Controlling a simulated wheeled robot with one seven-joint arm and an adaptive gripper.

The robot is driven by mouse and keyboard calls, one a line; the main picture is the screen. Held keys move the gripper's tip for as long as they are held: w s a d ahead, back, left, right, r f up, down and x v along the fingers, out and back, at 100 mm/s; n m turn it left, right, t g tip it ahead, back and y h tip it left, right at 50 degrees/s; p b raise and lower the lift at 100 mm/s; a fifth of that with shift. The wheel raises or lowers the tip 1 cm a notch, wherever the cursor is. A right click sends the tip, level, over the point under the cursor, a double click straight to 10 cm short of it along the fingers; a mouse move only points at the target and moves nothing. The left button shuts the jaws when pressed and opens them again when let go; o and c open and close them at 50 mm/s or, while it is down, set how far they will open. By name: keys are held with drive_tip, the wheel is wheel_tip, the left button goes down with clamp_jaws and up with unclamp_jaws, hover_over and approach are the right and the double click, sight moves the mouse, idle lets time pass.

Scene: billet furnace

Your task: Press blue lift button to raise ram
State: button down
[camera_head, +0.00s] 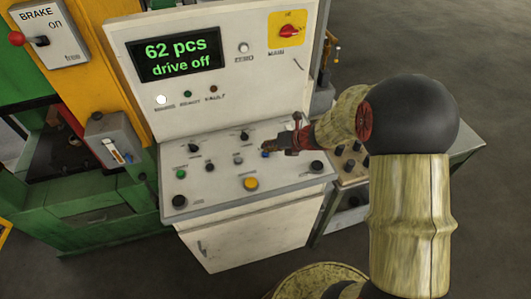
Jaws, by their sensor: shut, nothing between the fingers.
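A small blue button (265,154) sits on the sloped grey control panel, right of the panel's middle. My gripper (269,147) reaches in from the right with its reddish jaws shut and empty. Its tips are just above and beside the blue button in the picture. I cannot tell whether they touch it. The button's upper side is partly hidden by the gripper. The ram is not clearly seen in this view.
The sloped panel (215,198) also carries a yellow button (250,183), a green button (181,174) and several black knobs. A display (176,57) above reads "62 pcs drive off". A red rotary switch (289,31) and a brake lever box (50,37) are nearby.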

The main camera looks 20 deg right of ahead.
drive_tip(key=shift+f, duration=0.25)
idle(0.4)
drive_tip(key=shift+r+p, duration=0.75)
drive_tip(key=shift+r, duration=0.15)
wheel_tip(320, 180, up, 5)
drive_tip(key=p, duration=0.4)
drive_tip(key=shift+p, duration=0.4)
idle(0.3)
